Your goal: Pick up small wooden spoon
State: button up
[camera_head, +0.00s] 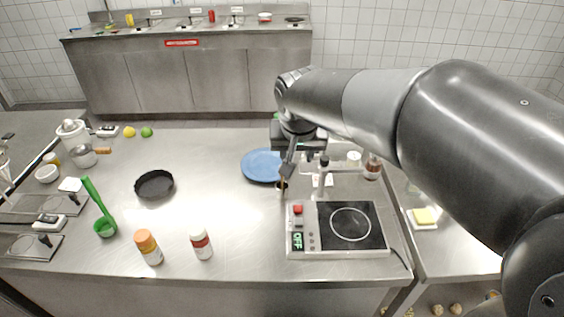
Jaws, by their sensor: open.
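My gripper (287,170) points down at the middle right of the steel table, just right of the blue plate (262,166). Its jaws are open, though the fingers are small and dark here. A small brownish thing (281,187) shows right at the fingertips; it may be the small wooden spoon, but it is too small to tell. I cannot tell whether the fingers touch it. No other thing in view is clearly a wooden spoon. My arm comes in from the right and hides part of the table behind the gripper.
An induction cooker (337,230) stands in front right of my gripper. A brown bottle (373,167) stands right. The table's middle is clear.

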jog(key=w+a+f, duration=0.2)
jog(key=w+a, duration=0.1)
jog(key=a, duration=0.1)
send_over(282, 182)
jog(key=s, duration=0.2)
notch_tip(282, 182, down, 5)
jog(key=shift+x, duration=2.65)
jog(key=shift+w+r, duration=0.1)
jog(key=shift+w, duration=0.05)
grip_shut()
